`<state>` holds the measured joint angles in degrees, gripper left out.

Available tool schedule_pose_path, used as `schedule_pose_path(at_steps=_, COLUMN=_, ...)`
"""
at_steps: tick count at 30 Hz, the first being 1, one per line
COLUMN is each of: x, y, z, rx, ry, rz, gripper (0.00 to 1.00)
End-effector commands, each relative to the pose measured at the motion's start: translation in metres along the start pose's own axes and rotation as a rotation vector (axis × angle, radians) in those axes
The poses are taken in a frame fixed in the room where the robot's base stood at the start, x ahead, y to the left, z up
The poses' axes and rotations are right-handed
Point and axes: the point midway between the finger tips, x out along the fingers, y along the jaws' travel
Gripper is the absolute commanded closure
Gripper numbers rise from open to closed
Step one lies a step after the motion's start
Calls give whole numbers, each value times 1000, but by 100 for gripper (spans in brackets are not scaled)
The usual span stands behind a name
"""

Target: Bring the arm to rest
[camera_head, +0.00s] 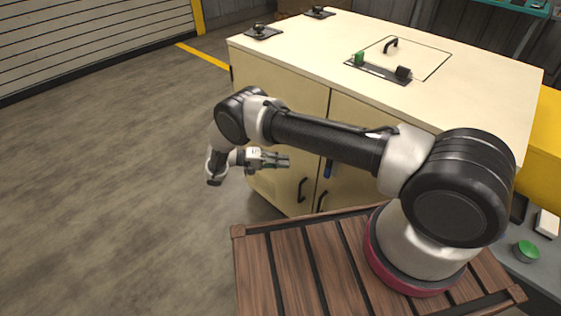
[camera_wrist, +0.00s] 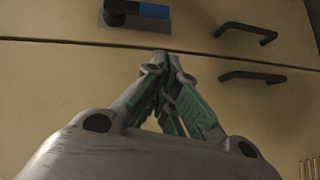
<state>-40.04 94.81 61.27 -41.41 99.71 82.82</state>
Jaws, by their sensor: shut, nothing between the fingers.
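My gripper (camera_head: 281,160) is shut and empty in the head view. It hangs at the left end of my bent arm, pointing right, in front of the cream cabinet's doors. In the wrist view its green-padded fingers (camera_wrist: 167,58) meet at the tips, with nothing between them. The cabinet doors lie behind the fingertips; I cannot tell the exact gap.
The cream cabinet (camera_head: 480,50) has dark door handles (camera_head: 302,189) and a blue-and-black fitting (camera_wrist: 137,12). On its top are a green knob (camera_head: 359,58), a black knob (camera_head: 403,72) and a hatch handle (camera_head: 391,43). A green-topped round item (camera_head: 526,251) sits at right. Floor at left is clear.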

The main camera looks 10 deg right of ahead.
Motion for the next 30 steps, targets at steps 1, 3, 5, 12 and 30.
schedule_pose_path(at_steps=1, x=-3, y=-1, z=0, rx=-1, ry=1, rz=0, gripper=100)
schedule_pose_path(at_steps=3, x=-6, y=-1, z=1, rx=-1, ry=0, rz=-1, gripper=100)
schedule_pose_path(at_steps=5, x=-7, y=-1, z=1, rx=-1, ry=0, rz=-1, gripper=100)
schedule_pose_path(at_steps=12, x=-7, y=-1, z=0, rx=-1, ry=-1, rz=0, gripper=100)
schedule_pose_path(at_steps=30, x=28, y=-37, z=46, rx=-521, ry=-60, rz=-113, gripper=100)
